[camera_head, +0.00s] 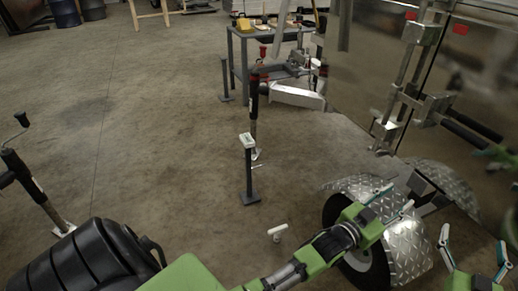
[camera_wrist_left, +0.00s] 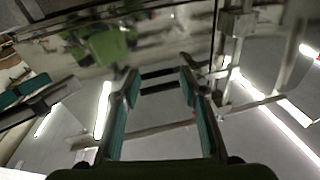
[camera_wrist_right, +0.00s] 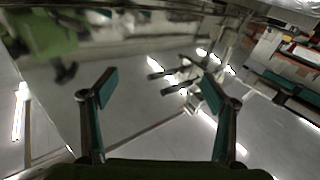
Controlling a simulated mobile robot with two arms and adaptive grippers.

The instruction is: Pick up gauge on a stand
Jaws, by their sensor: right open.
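The gauge on a stand (camera_head: 248,170) stands upright on the concrete floor near the middle of the head view. It is a thin dark post on a small base, with a pale box with green on top. My left gripper (camera_head: 391,203) is to its right, in front of the trailer wheel, and is apart from it. The left wrist view shows its fingers (camera_wrist_left: 160,95) apart with nothing between them. My right gripper (camera_head: 473,252) is further right, low in the view, open and empty. Its fingers also show in the right wrist view (camera_wrist_right: 153,88). Neither wrist view shows the gauge.
A metal trailer (camera_head: 400,80) with a diamond-plate fender (camera_head: 405,250) and a wheel (camera_head: 365,265) fills the right side. A blue-grey workbench (camera_head: 270,70) stands behind the gauge. A small white object (camera_head: 278,232) lies on the floor. Jack-like posts stand around.

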